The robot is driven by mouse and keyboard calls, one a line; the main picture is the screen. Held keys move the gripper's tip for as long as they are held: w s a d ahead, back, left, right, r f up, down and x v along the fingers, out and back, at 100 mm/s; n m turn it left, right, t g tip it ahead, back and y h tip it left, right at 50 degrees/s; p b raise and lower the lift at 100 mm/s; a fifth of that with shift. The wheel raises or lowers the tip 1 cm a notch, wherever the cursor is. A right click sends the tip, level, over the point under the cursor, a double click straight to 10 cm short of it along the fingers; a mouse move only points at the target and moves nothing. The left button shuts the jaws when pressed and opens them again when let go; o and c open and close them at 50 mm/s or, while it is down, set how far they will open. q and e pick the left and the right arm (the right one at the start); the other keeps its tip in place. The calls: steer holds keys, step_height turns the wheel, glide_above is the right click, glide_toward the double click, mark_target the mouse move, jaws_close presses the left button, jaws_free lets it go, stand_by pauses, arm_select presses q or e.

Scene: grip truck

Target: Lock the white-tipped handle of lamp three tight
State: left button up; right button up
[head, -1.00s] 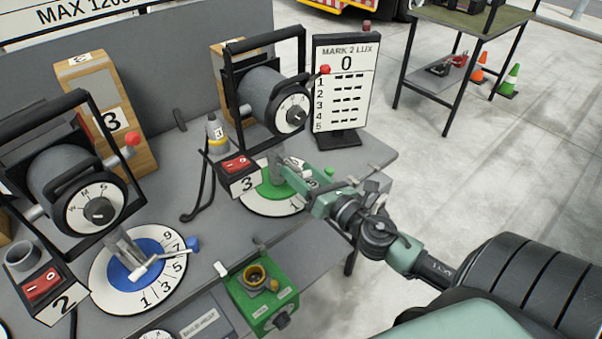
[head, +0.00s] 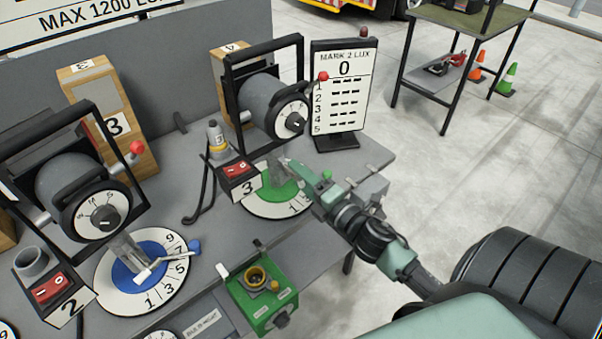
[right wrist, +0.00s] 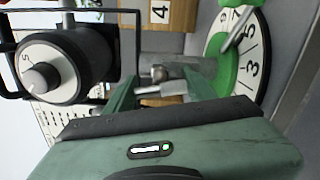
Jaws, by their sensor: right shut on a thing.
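Lamp three (head: 272,105) is a grey drum in a black yoke, with a white dial on its face and a red-ball handle (head: 323,76). Its base is a white numbered disc (head: 258,205) with a green centre (head: 276,192). My right gripper (head: 298,176) is low at the right side of this base, its fingers shut on a short silver handle (right wrist: 165,88), seen between them in the right wrist view. No white tip can be made out; the fingers cover much of the handle. A green-tipped knob (head: 327,175) shows beside the gripper. My left gripper is out of view.
The red switch box (head: 238,168) marked 3 stands left of the disc. Lamp two (head: 75,190) is at left over a blue-centred disc (head: 112,292). A green box (head: 262,295) sits at the front edge, and a lux display (head: 342,95) behind.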

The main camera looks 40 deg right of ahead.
steer(key=m+p, duration=0.2)
steer(key=m, duration=0.2)
steer(key=shift+d+m, duration=0.1)
steer(key=shift+m, duration=0.3)
steer(key=m+p, duration=0.2)
steer(key=m, duration=0.3)
steer(key=shift+p, duration=0.35)
steer(key=m+p, duration=0.1)
steer(key=m, duration=0.1)
steer(key=m+p, duration=0.1)
steer(key=m, duration=0.2)
steer(key=shift+a+f+m, duration=0.2)
steer(key=shift+m, duration=0.1)
steer(key=shift+f+m+p, duration=0.15)
steer(key=shift+m+p, duration=0.5)
steer(key=shift+m, duration=0.85)
steer(key=shift+a, duration=0.1)
steer(key=o, duration=1.4)
steer(key=shift+s, duration=0.1)
